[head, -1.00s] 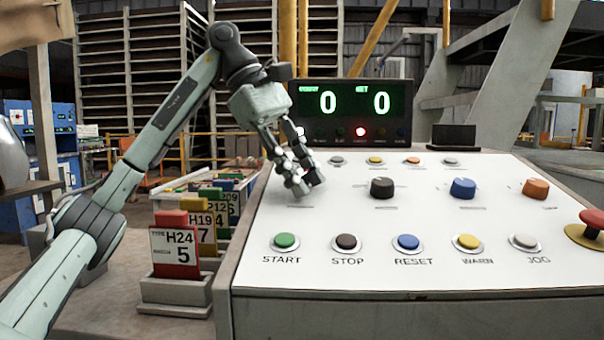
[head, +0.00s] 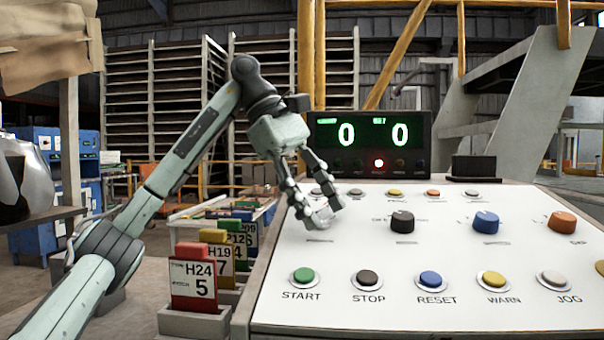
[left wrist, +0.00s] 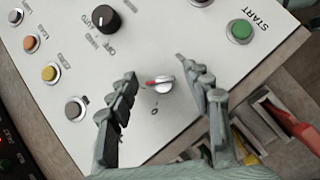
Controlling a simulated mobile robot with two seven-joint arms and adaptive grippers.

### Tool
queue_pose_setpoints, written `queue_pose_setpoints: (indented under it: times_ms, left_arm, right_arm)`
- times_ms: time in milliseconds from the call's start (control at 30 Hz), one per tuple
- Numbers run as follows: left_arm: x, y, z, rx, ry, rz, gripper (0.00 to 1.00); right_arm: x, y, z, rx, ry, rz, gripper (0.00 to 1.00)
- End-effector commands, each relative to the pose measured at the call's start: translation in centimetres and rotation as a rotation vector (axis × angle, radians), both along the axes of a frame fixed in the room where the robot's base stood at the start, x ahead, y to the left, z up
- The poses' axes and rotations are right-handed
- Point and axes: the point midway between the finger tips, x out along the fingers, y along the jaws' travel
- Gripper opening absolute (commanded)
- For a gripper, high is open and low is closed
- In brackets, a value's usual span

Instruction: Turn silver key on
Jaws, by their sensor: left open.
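The silver key (left wrist: 160,84) is a small silver knob with a red mark on the white control panel (left wrist: 75,75). In the left wrist view its red mark lies to the left and a small "0" label is below it. My left gripper (left wrist: 157,68) is open, with one finger on each side of the key; I cannot tell if either touches it. In the head view the left gripper (head: 320,210) is low over the panel's left part, and its fingers partly hide the key. My right gripper is not in view.
A black knob (head: 402,221), a blue knob (head: 486,222) and an orange knob (head: 562,223) stand to the right. The green START button (head: 303,276) is in the front row. A display (head: 368,138) showing 0 and 0 stands behind. Colored cards (head: 193,284) stand left of the panel.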

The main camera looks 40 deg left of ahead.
Motion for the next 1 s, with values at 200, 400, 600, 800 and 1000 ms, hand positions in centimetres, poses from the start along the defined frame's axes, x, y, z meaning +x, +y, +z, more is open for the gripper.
queue_pose_setpoints:
  times_ms: [200, 400, 600, 800, 1000]
  left_arm:
    - [-0.6, 1.5, 2.7, 0.0, -0.006, 0.004, 0.5]
    - [-1.2, 2.8, 5.0, 0.0, -0.006, 0.003, 0.5]
    - [-1.7, 3.9, 7.1, 0.0, -0.005, 0.004, 0.5]
    - [-2.1, 4.8, 8.7, 0.0, -0.004, 0.001, 0.5]
    - [-2.3, 5.3, 9.5, 0.0, -0.003, 0.001, 0.5]
  right_arm:
    - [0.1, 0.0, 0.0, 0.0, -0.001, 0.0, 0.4]
    - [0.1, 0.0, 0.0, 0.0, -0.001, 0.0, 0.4]
    - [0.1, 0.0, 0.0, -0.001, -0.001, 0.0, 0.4]
    - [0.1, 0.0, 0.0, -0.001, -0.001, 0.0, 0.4]
    - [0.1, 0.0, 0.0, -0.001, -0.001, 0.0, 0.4]
